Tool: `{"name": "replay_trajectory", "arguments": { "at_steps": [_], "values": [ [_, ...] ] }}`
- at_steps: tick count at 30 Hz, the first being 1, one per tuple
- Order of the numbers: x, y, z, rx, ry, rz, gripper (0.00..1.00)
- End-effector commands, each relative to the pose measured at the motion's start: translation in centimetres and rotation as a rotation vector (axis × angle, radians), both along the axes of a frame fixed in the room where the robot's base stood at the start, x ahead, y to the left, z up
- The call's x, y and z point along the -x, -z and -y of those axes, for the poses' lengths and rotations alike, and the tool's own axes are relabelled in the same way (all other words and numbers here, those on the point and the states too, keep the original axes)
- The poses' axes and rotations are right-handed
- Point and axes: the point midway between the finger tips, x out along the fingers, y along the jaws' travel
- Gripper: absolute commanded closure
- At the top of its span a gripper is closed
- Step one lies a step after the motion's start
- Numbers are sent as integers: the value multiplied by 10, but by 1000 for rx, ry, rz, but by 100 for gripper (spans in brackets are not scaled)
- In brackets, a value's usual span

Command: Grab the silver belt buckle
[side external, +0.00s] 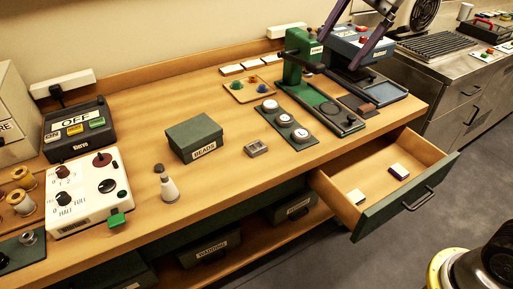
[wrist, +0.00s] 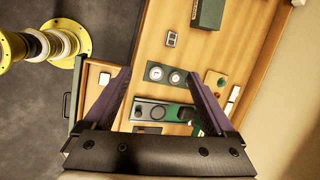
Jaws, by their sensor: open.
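The silver belt buckle (side external: 256,148) is a small grey rectangular frame lying flat on the wooden tabletop, just right of the green BEADS box (side external: 195,138). It also shows in the wrist view (wrist: 171,39), beyond my fingertips toward the top and apart from them. My gripper (side external: 338,54) is at the top right of the side view, above the green press, well away from the buckle. In the wrist view its two purple fingers (wrist: 160,77) stand wide apart with nothing held between them.
A green tray with round white-topped pieces (side external: 282,119) lies right of the buckle. The green press (side external: 303,60) stands behind it. An open drawer (side external: 385,200) juts from the front edge. Bare wood surrounds the buckle.

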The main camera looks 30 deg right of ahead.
Motion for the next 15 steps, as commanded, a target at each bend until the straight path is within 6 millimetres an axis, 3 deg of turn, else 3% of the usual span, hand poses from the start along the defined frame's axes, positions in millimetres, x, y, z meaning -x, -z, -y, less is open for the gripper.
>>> {"name": "replay_trajectory", "arguments": {
  "at_steps": [1,3,9,15],
  "values": [
    [-21,10,-4,-21,25,-37,10],
    [-45,22,-10,-48,59,-81,10],
    [-107,77,-25,-98,108,-198,10],
    [-141,142,-33,-105,102,-283,10]
  ]
}}
